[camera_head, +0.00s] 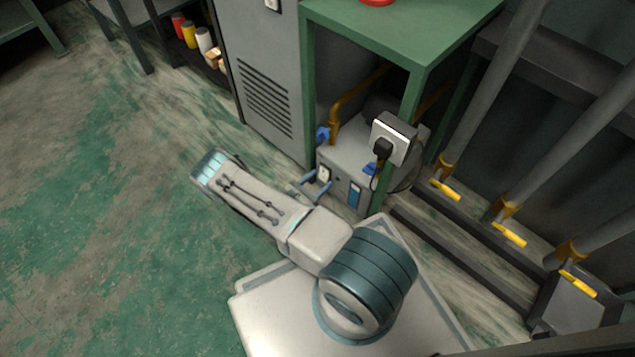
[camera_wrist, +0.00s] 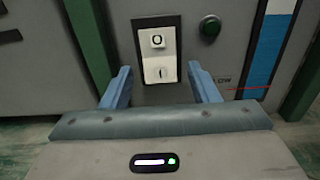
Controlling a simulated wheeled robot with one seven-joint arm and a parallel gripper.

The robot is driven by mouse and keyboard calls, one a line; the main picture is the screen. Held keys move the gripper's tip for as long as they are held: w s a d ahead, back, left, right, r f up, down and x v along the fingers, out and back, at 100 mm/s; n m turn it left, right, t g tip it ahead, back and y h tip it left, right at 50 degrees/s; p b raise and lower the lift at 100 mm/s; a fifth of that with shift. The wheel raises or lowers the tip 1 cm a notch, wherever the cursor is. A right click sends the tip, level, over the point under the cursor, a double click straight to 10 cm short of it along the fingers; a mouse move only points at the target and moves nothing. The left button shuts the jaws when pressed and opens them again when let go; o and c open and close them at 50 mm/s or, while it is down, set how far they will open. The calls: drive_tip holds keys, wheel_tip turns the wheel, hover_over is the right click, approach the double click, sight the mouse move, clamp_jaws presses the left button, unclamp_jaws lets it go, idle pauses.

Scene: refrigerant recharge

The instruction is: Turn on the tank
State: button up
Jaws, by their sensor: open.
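The grey tank unit (camera_head: 345,165) stands on the floor under the green table. Its front carries a white rocker switch (camera_wrist: 160,58), marked O above and I below, which also shows in the head view (camera_head: 324,173). Contact cannot be told.
A green table leg (camera_head: 385,160) with a socket box and black plug (camera_head: 394,138) stands near the tank's right. A grey cabinet (camera_head: 260,80) is to the left. Pipes with yellow valve handles (camera_head: 508,234) stand at right. Floor at left is clear.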

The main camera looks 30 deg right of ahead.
drive_tip(key=c, duration=1)
drive_tip(key=shift+d+f+h, duration=0.1)
drive_tip(key=shift+f+h, duration=0.1)
drive_tip(key=shift+h, duration=0.3)
drive_tip(key=o, duration=1)
drive_tip(key=p+v, duration=0.3)
drive_tip(key=v, duration=1.1)
drive_tip(key=shift+s+d, duration=0.1)
